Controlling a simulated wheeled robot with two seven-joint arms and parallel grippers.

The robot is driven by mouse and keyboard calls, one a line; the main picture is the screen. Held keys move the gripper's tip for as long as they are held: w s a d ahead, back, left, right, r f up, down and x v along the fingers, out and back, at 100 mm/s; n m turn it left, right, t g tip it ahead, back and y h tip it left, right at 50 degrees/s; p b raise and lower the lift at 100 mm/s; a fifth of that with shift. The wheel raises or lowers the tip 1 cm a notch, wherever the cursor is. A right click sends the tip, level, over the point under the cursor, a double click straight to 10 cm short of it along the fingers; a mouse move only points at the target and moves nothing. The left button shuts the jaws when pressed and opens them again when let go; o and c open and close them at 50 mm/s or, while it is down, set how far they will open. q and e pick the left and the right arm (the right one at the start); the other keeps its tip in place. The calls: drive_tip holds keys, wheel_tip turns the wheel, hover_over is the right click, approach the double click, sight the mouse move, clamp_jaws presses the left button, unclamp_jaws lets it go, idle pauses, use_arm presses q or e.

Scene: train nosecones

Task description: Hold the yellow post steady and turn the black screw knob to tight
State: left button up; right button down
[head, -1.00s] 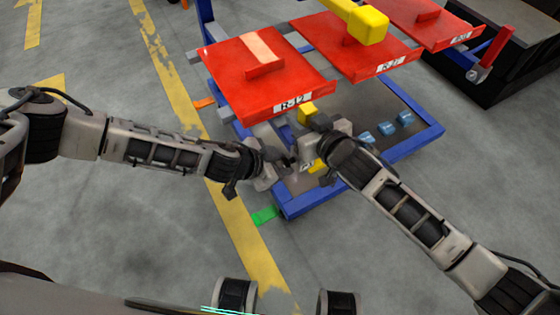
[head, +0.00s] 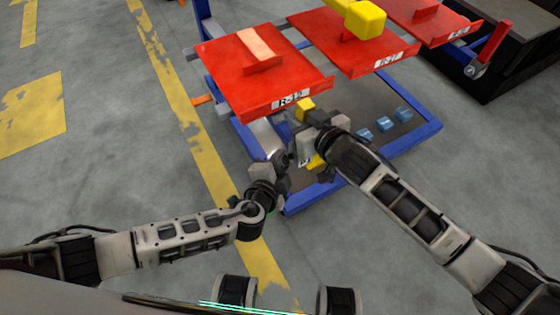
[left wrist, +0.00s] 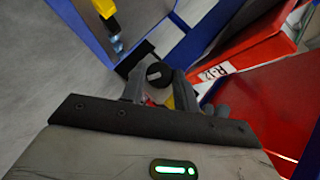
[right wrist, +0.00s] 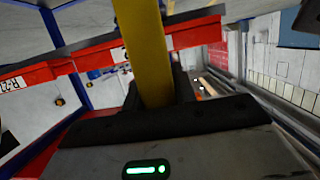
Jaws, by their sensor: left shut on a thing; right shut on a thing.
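The yellow post (right wrist: 143,50) runs between the fingers of my right gripper (right wrist: 155,90), which is shut on it. In the head view short parts of the post (head: 305,106) show above and below my right gripper (head: 312,130). The round black screw knob (left wrist: 158,73), with a pale mark on its face, sits between the fingertips of my left gripper (left wrist: 158,88), which is shut on it. In the head view my left gripper (head: 279,166) is just below and left of the right one. The knob is hard to make out there.
Red trays (head: 258,72) stand above both grippers, close to them. A blue frame (head: 415,140) surrounds the low base, where several light-blue pieces (head: 383,124) lie. A dark bin (head: 520,70) stands at the upper right. The floor at the left is clear.

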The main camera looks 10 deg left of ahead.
use_arm(q)
drive_tip(key=shift+f+m+t, duration=0.1)
drive_tip(key=shift+m+t, duration=0.3)
drive_tip(key=shift+t, duration=0.3)
drive_tip(key=shift+d, duration=0.1)
drive_tip(key=o, duration=0.9)
drive_tip(key=shift+o, duration=0.2)
wheel_tip(320, 180, up, 10)
